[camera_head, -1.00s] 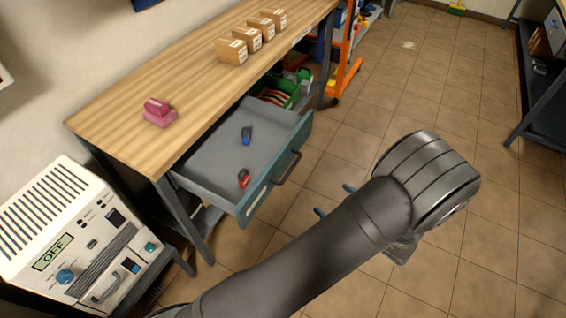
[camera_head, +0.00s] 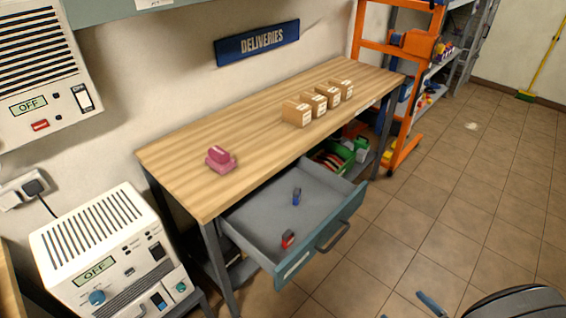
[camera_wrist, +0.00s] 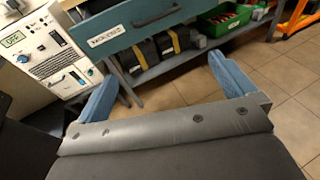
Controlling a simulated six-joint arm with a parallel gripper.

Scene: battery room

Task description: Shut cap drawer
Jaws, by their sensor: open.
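The drawer (camera_head: 262,222) under the wooden workbench stands pulled out. Its teal front has a dark bar handle (camera_head: 333,236) and a white label. A small blue item (camera_head: 297,197) and a small red-and-black item (camera_head: 288,240) lie inside, apart. The wrist view shows the drawer front (camera_wrist: 135,28) at the top, with its label too small to read surely. My gripper (camera_wrist: 168,88) is open and empty, its two blue fingers spread wide, below and apart from the drawer front. In the head view only a blue finger (camera_head: 431,303) and a dark part of my arm show at the lower right.
On the workbench (camera_head: 250,120) are a pink object (camera_head: 220,159) and several small cardboard boxes (camera_head: 297,112). A white unit reading OFF (camera_head: 112,255) stands left of the drawer. A green bin (camera_head: 338,153) sits on the shelf behind. The tiled floor to the right is clear.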

